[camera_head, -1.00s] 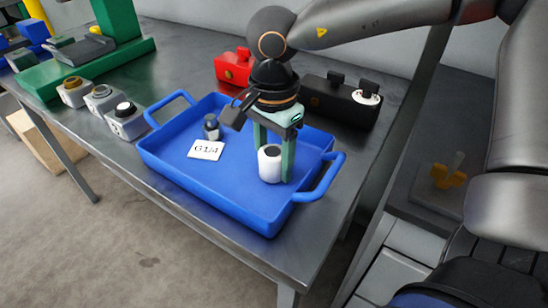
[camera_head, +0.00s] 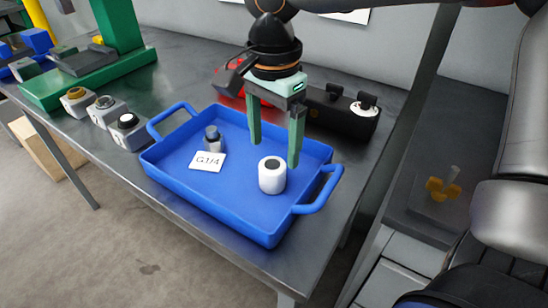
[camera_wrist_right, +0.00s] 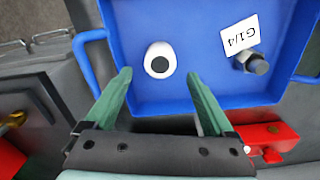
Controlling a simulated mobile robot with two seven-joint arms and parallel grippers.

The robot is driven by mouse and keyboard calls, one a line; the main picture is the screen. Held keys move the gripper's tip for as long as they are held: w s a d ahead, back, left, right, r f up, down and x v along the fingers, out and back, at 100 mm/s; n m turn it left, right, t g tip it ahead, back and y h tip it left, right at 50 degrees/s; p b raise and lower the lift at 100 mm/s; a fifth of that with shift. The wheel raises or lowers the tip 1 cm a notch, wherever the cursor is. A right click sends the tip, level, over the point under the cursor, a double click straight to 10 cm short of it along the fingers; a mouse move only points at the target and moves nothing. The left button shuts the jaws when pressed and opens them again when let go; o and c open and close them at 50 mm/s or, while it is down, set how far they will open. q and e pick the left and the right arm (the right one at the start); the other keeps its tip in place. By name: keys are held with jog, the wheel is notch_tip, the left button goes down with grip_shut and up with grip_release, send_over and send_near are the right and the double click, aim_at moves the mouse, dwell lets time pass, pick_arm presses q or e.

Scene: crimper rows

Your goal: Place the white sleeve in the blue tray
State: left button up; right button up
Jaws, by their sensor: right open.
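The white sleeve (camera_head: 272,179) stands upright in the blue tray (camera_head: 235,216), toward its right side. It has a dark hole in its top. My right gripper (camera_head: 273,153) is open and empty above the sleeve, with its fingers apart from it. In the right wrist view the sleeve (camera_wrist_right: 160,62) sits in the tray (camera_wrist_right: 190,22), beyond the spread fingertips of the gripper (camera_wrist_right: 159,77). My left gripper is not in view.
A dark fitting (camera_head: 212,139) and a G1/4 card (camera_head: 207,161) are in the tray. Behind it stand a red block (camera_head: 243,98) and a black block (camera_head: 333,112). Several grey blocks with round tops (camera_head: 126,130) stand left of it, before a green press (camera_head: 100,75).

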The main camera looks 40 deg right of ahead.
aim_at(274, 164)
notch_tip(274, 164, up, 5)
jog(key=shift+r+p, duration=0.1)
jog(key=shift+p, duration=0.2)
dwell(0.4)
